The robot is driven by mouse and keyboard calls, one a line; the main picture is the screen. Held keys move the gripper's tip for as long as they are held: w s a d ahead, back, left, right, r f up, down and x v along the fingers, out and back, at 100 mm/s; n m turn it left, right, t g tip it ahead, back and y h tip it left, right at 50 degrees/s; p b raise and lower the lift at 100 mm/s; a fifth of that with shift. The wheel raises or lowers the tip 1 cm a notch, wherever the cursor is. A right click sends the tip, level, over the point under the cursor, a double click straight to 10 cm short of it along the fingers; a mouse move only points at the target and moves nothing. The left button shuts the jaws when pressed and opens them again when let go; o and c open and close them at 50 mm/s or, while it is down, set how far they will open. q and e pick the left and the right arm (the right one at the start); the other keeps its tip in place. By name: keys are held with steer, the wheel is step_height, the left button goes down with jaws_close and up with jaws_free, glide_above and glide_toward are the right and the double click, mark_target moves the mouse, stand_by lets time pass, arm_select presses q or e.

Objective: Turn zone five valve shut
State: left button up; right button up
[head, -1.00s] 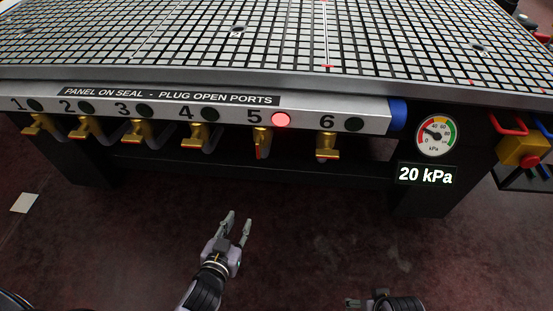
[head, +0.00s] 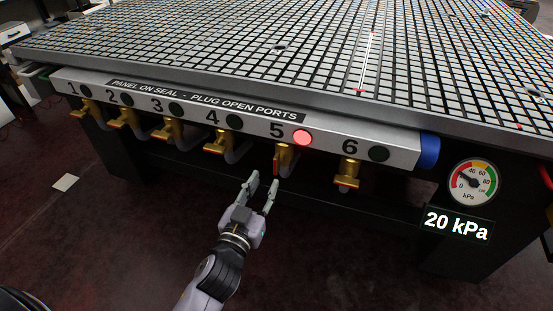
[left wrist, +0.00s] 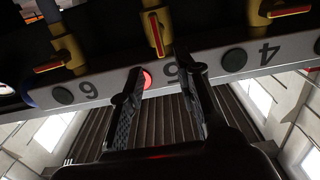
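The zone five valve (head: 285,155) is a brass valve under the rail label 5, with its red handle (head: 277,160) hanging down in line with the body. The handles of the neighbouring valves lie crosswise. A red lamp (head: 303,137) glows beside the 5. My left gripper (head: 264,184) is open and empty, below and slightly left of this valve, apart from it. In the left wrist view, turned upside down, the valve (left wrist: 152,18) shows beyond my open fingers (left wrist: 167,80). The right gripper is out of view.
Valve 4 (head: 216,144) and valve 6 (head: 347,175) flank it, with dark lamps. A gauge (head: 473,183) and a display reading 20 kPa (head: 457,224) are at the right. The grid table (head: 230,75) overhangs the valve rail. The floor in front is clear.

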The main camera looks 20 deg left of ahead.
mark_target(275, 163)
arm_select(q)
steer(key=w, duration=0.9)
steer(key=shift+w+d, duration=0.15)
steer(key=shift+w, duration=0.2)
steer(key=shift+c, duration=0.4)
jaws_close()
